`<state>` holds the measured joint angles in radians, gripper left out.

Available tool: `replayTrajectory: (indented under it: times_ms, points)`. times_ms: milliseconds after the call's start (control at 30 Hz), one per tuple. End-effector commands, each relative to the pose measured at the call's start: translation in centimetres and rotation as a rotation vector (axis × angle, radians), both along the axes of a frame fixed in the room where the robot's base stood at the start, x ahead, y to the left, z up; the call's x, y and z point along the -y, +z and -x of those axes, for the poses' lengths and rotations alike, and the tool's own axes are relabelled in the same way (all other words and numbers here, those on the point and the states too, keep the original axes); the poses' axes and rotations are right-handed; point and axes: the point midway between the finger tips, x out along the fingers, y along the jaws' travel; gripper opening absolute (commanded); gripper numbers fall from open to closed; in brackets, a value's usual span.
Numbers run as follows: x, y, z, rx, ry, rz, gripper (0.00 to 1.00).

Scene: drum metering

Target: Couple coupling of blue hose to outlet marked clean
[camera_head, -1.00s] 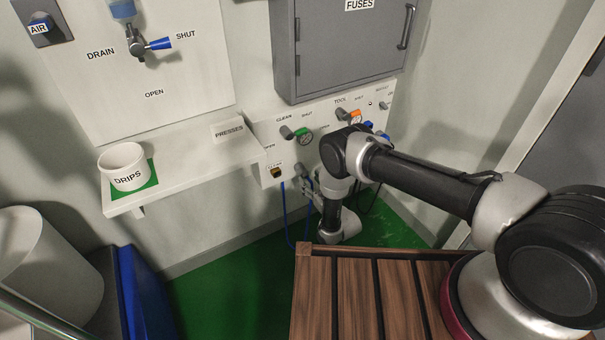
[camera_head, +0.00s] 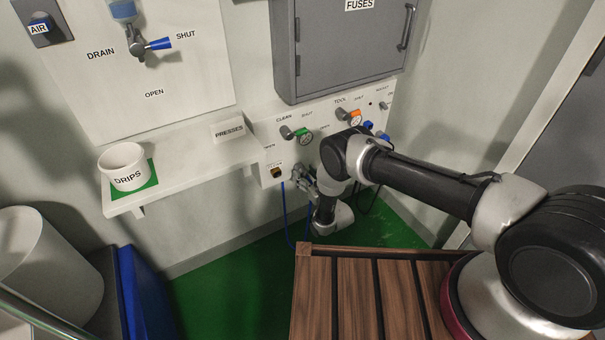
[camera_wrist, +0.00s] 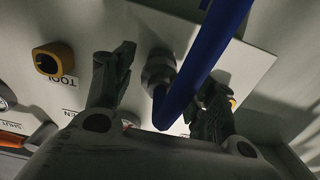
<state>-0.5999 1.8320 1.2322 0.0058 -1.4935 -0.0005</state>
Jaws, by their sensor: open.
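In the head view my gripper (camera_head: 302,180) is at the lower part of the wall panel, just right of the outlet marked clean (camera_head: 277,173), an orange-brown fitting with a dark centre. The blue hose (camera_head: 285,210) hangs beside my gripper to the floor. In the wrist view my gripper (camera_wrist: 170,72) is open, with one finger on each side of the blue hose (camera_wrist: 205,60). A grey metal coupling (camera_wrist: 158,69) shows between the fingers, in front of the panel. I cannot tell whether it touches the panel or a finger.
An orange-ringed outlet marked TOOL (camera_wrist: 51,58) is left of my fingers in the wrist view. The green valve handle (camera_head: 304,135) is above my gripper. A white shelf (camera_head: 190,172) holds the DRIPS cup (camera_head: 124,166). A slatted wooden top (camera_head: 345,290) is in front.

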Motion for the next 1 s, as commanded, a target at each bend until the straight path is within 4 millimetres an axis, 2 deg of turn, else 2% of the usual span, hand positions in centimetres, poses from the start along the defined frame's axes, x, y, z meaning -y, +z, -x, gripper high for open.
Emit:
replayTrajectory:
  times_ms: [433, 467, 733, 767, 1000]
  points:
    - [0.01, 0.00, 0.01, 0.000, 0.000, 0.000, 0.56]
    - [0.01, 0.00, 0.01, 0.000, 0.000, 0.000, 0.52]
    - [0.01, 0.00, 0.00, 0.000, 0.000, 0.000, 0.03]
    - [0.01, 0.00, 0.00, 0.000, 0.000, 0.000, 0.00]
    - [0.25, 0.03, 0.33, 0.001, -0.001, -0.001, 0.00]
